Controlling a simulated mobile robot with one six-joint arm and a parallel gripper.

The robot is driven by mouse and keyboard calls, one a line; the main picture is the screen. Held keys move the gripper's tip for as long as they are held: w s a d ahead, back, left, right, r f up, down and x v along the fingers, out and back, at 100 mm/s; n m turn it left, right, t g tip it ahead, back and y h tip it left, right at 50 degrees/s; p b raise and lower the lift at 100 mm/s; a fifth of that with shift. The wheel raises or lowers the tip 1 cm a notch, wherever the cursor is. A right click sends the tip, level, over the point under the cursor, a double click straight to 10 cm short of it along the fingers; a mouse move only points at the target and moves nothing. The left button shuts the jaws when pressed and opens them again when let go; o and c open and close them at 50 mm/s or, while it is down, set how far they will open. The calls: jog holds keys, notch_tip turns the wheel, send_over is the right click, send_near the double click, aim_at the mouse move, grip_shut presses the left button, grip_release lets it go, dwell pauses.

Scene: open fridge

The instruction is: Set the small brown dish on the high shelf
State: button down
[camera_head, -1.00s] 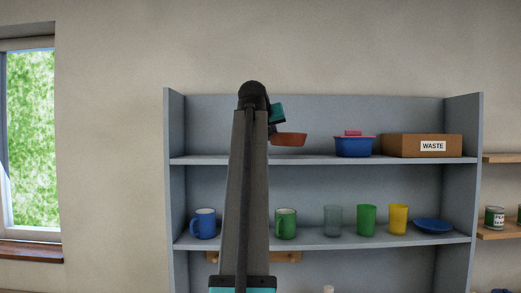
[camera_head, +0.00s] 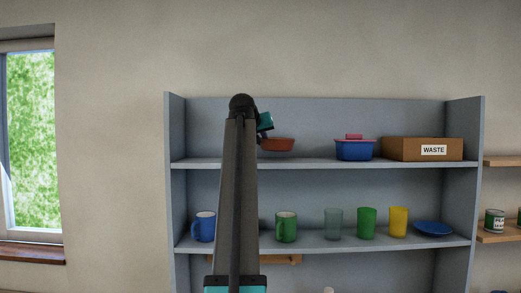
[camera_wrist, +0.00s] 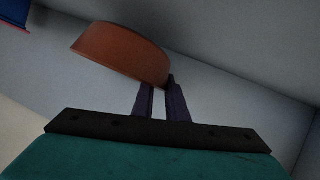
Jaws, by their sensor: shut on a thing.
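The small brown dish (camera_head: 277,145) is at the high shelf (camera_head: 310,163), left of the blue container, and appears slightly above the shelf board. My arm covers the space just left of it. In the wrist view, my gripper (camera_wrist: 161,88) has its two dark fingers close together at the rim of the brown dish (camera_wrist: 122,50). It is shut on the dish's edge. The gripper's tips are hidden behind my arm in the head view. Whether the dish's base touches the board is hard to tell.
On the high shelf stand a blue container (camera_head: 354,150) with a pink top and a brown WASTE box (camera_head: 422,149). The lower shelf holds a blue mug (camera_head: 204,226), a green mug (camera_head: 286,227), several cups and a blue plate (camera_head: 433,229). The high shelf's left part looks clear.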

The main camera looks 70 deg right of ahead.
jog(key=shift+w+d, duration=0.45)
jog(key=shift+w, duration=0.05)
jog(key=shift+s+f+p, duration=0.1)
jog(key=shift+f+p, duration=1)
jog(key=shift+f, duration=0.7)
jog(key=c, duration=1.7)
grip_release()
jog(key=shift+c, duration=0.2)
jog(key=shift+a, duration=0.2)
jog(key=b+v, duration=0.3)
jog(key=v, duration=0.8)
jog(key=shift+a+r+b, duration=0.2)
jog(key=shift+a+b, duration=0.15)
jog(key=shift+s+d, duration=0.1)
